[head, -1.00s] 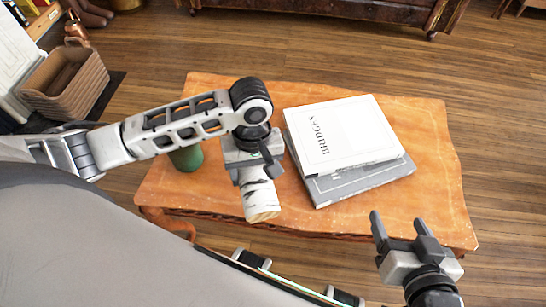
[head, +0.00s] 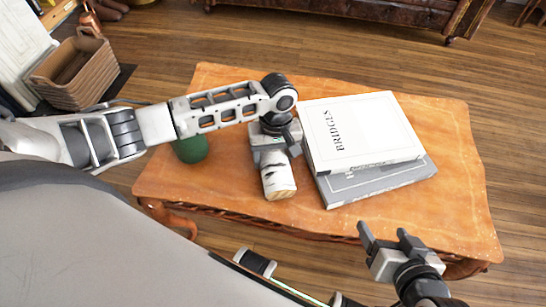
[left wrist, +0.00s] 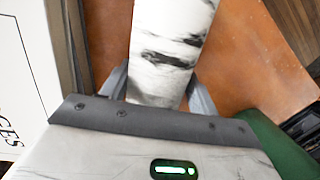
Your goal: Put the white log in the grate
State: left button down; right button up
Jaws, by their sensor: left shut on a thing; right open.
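A white log (head: 278,181) with dark bark marks and a pale cut end is in my left gripper (head: 274,160), over the wooden table beside the books. In the left wrist view the log (left wrist: 170,50) runs between the two fingers of the left gripper (left wrist: 158,88), which are shut on it. I cannot tell whether the log touches the tabletop. My right gripper (head: 388,238) is open and empty, in front of the table's near right edge. The grate is not in view.
The orange-brown table (head: 455,160) carries a white book (head: 365,135) on a grey book (head: 375,182), right of the log. A green object (head: 190,149) stands left, under my left arm. A wicker basket (head: 75,75) is at the far left. Wooden floor (head: 330,40) lies clear behind.

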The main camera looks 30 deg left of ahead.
pick_arm(q)
jog(key=shift+r, duration=0.1)
jog(key=c, duration=0.8)
grip_release()
jog(key=o, duration=0.4)
